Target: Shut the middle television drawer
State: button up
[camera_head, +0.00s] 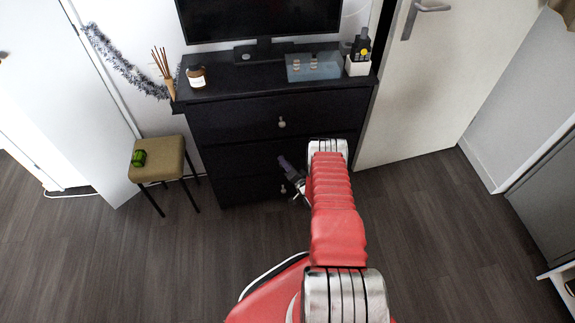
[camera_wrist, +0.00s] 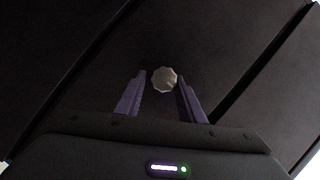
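The black television dresser stands ahead in the head view, with the middle drawer (camera_head: 235,160) between the top drawer (camera_head: 240,125) and the bottom drawer. My gripper (camera_head: 283,160) is in front of the middle drawer and hides its knob there. In the wrist view a pale faceted knob (camera_wrist: 165,79) shows on a dark drawer front. My gripper's two purple fingers (camera_wrist: 161,80) are apart, one on each side of the knob, with small gaps showing. I cannot tell how far the middle drawer stands out.
A stool (camera_head: 160,160) with a green object stands left of the dresser. A white door (camera_head: 420,90) is at the right. A television (camera_head: 258,18), a candle jar (camera_head: 196,76) and a blue tray (camera_head: 314,67) are on top. The floor in front is clear.

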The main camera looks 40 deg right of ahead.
jog(key=shift+w+r, duration=0.1)
jog(key=shift+w, duration=0.1)
dwell(0.3)
jog(key=shift+s, duration=0.1)
jog(key=v, duration=1.3)
jog(key=shift+s+a, duration=0.15)
jog(key=shift+s, duration=0.2)
